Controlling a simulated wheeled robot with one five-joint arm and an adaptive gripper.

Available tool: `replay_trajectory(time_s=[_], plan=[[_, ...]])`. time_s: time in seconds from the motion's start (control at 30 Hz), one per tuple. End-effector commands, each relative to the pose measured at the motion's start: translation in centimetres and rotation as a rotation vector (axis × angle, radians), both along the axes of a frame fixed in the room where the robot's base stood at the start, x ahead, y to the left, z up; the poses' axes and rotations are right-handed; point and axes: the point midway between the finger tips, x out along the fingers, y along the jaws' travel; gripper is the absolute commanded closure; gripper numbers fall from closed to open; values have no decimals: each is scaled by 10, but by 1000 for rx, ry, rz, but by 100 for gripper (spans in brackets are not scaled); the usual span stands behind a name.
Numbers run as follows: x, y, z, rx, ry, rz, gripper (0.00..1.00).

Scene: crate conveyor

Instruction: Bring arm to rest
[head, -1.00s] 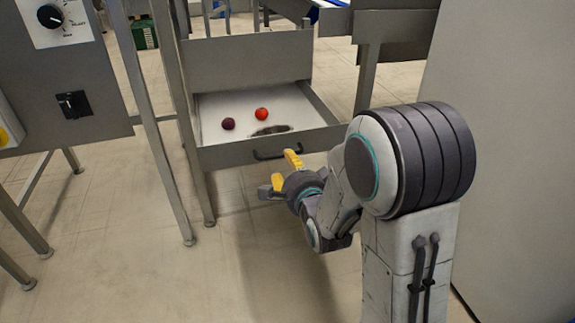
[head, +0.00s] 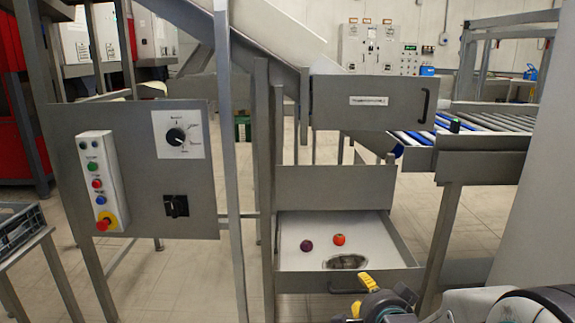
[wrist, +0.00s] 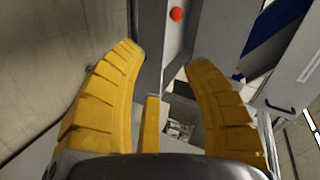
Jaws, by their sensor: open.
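My gripper (head: 362,294) is at the lower right of the head view, in front of the open drawer (head: 397,254). In the wrist view its yellow fingers (wrist: 165,85) are spread apart with nothing held between them. A red round item (head: 339,240) and a dark purple round item (head: 306,246) lie in the drawer, with a dark oval patch on its floor near the front. The red item also shows in the wrist view (wrist: 176,14), beyond the fingers. My arm enters from the lower right corner of the head view.
A grey control panel (head: 140,215) with a dial and a button box (head: 103,180) stands at the left. A closed upper drawer (head: 365,103) is above the open one. A roller conveyor (head: 490,122) is at the right. Open floor lies at the lower left centre.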

Motion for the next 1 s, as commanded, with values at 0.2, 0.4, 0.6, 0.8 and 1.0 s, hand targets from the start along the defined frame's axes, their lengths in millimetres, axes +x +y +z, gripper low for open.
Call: replay_trajectory(time_s=[0.2, 0.4, 0.6, 0.8, 1.0], plan=[[-31, 0, 75, -192, 142, 106, 55], [-66, 0, 126, -354, 274, 229, 55], [-106, 0, 179, -501, 399, 375, 55], [-152, 1, 232, -632, 517, 542, 55], [-198, 1, 280, -735, 617, 716, 55]])
